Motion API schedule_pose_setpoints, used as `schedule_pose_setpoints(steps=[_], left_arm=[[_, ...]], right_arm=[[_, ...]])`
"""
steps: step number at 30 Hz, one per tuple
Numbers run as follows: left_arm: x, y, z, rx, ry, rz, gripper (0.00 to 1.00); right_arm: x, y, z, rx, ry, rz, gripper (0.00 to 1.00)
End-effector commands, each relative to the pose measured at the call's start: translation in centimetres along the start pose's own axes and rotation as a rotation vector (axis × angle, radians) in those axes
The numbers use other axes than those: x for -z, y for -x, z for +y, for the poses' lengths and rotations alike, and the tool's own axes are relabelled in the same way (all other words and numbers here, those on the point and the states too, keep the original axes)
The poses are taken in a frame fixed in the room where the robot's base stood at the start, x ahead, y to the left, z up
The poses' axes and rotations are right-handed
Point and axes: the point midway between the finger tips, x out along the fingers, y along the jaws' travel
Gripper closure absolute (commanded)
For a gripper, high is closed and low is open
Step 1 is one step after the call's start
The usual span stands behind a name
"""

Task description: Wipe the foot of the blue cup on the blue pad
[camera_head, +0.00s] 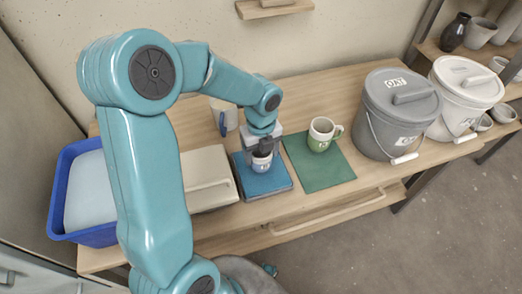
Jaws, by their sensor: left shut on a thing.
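The blue pad lies flat on the wooden table, left of a green mat (330,176). My right gripper is not in view.
A white and green mug (321,134) stands on the green mat. A pale cup with a blue mark (228,119) stands behind my arm. A beige box (206,168) and blue tub (60,187) are left; grey (385,122) and white (452,104) lidded buckets are right.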

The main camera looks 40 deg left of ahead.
Motion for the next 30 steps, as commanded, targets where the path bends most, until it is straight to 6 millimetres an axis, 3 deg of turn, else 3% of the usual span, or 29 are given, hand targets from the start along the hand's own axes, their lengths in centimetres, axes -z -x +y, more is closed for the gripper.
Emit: schedule_pose_setpoints(steps=[30], left_arm=[[0.00, -0.72, 0.00, 0.000, 0.000, 0.000, 0.72]], right_arm=[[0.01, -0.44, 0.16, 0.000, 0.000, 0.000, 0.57]])
